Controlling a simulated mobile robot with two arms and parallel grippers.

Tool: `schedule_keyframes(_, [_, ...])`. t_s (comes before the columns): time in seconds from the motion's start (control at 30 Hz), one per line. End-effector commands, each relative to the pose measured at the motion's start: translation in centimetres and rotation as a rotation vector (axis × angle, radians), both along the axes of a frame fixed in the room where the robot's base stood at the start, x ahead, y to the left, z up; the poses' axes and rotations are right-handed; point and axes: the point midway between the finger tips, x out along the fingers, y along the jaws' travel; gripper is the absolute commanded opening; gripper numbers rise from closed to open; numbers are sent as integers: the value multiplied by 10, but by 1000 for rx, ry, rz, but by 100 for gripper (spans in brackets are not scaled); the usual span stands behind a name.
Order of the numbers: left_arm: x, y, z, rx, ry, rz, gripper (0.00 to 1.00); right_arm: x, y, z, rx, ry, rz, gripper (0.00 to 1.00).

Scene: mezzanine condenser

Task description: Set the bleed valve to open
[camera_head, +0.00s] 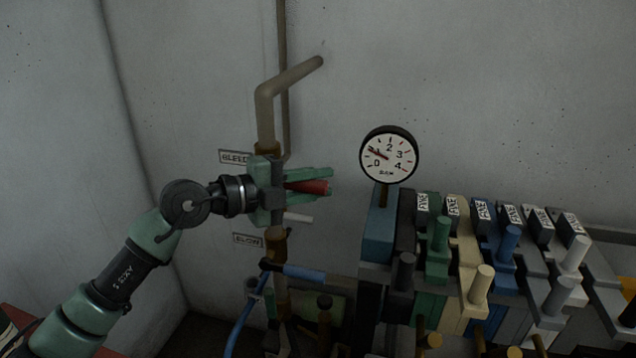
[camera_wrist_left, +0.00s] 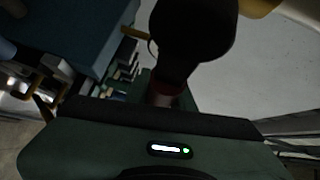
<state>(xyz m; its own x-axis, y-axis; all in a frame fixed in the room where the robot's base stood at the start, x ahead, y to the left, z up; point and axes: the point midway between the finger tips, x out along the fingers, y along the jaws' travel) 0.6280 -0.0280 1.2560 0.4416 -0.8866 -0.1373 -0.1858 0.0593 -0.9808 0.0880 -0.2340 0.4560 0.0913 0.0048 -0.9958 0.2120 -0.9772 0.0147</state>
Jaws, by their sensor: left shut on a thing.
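The bleed valve's red handle (camera_head: 308,186) sticks out to the right from the vertical brass pipe, beside the BLEED label (camera_head: 234,157). My left gripper (camera_head: 322,182) comes in from the left, with its green fingers above and below the handle, shut on it. The handle lies nearly level in the head view. The gripper hides the valve body. In the left wrist view my gripper's housing fills the bottom, and a small dark red patch shows past its edge, too dark to make out well. My right gripper is not in view.
A round gauge (camera_head: 389,155) stands right of the handle, its needle between 0 and 2. Below, a blue lever (camera_head: 303,273) sits under the lower label (camera_head: 247,240). A bank of coloured levers (camera_head: 480,285) fills the lower right. The wall stands close behind.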

Motion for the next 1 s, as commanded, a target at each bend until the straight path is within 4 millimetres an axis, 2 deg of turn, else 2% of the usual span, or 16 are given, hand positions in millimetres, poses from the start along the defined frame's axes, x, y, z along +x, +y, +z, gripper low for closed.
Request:
schedule_keyframes(0.17, [-1, -1, 3, -33, 17, -2, 0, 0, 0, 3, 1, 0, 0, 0])
schedule_keyframes(0.37, [-1, 0, 16, -133, 50, -2, 0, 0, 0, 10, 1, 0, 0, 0])
schedule_keyframes(0.7, [2, 8, 49, -423, 146, -1, 0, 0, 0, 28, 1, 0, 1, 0])
schedule_keyframes(1.0, [8, 24, 75, -694, 232, 0, 0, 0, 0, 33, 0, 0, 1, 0])
